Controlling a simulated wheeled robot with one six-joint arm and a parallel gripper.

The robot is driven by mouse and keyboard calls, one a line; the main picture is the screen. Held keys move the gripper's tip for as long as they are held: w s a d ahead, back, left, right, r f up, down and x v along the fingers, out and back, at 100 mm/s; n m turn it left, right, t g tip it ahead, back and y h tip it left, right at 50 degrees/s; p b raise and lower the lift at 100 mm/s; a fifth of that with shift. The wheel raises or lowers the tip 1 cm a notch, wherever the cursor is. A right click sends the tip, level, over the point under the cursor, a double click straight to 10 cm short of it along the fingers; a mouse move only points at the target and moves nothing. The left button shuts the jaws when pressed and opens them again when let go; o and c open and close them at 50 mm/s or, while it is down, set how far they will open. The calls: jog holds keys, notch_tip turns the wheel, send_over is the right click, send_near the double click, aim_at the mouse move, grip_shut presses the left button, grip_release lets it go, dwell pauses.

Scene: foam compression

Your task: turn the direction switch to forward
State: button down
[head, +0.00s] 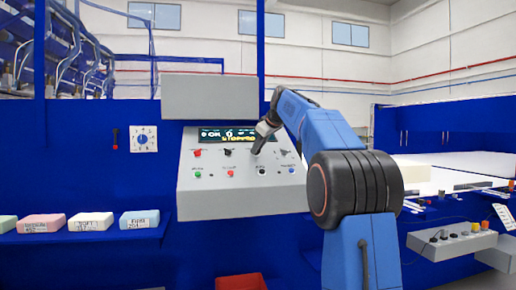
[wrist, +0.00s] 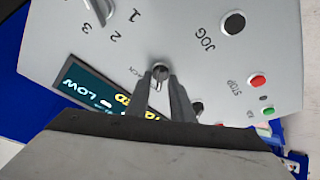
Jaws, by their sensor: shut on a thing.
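The sloped grey control panel (head: 240,202) stands ahead, with a dark display (head: 228,136) near its top. My gripper (head: 257,144) is at the upper right part of the panel. In the wrist view my gripper (wrist: 160,88) is shut on the small round direction switch (wrist: 159,70), one finger on each side. A light mark shows on the switch between the fingers. The label beside it is partly covered by a finger, so I cannot tell which position it points to.
In the wrist view a 1-2-3 selector (wrist: 95,12), a black JOG button (wrist: 234,22) and a red STOP button (wrist: 257,81) lie around the switch. Several foam blocks (head: 91,221) rest on the left shelf. A red bin (head: 240,282) is below.

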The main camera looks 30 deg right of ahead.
dwell(0.4)
jog(key=c, duration=1.9)
grip_release()
jog(key=v, duration=1.7)
jog(key=shift+s, duration=0.2)
jog(key=s+a+f+m+g, duration=0.1)
jog(key=s+a+f+m, duration=0.1)
jog(key=s+a+f, duration=0.8)
jog(key=s+a+f+m+g, duration=0.1)
jog(key=s+a+f+g, duration=0.1)
jog(key=s+a+f, duration=0.8)
jog(key=s+a+f+m, duration=0.1)
jog(key=s+f, duration=0.5)
jog(key=f, duration=0.5)
jog(key=s+f+g, duration=0.1)
jog(key=s+f, duration=0.5)
jog(key=f, duration=0.4)
jog(key=s+a+f+m, duration=0.1)
jog(key=s+f, duration=0.6)
jog(key=f, duration=0.4)
jog(key=shift+a+f+m+g, duration=0.3)
jog(key=shift+f+g, duration=0.1)
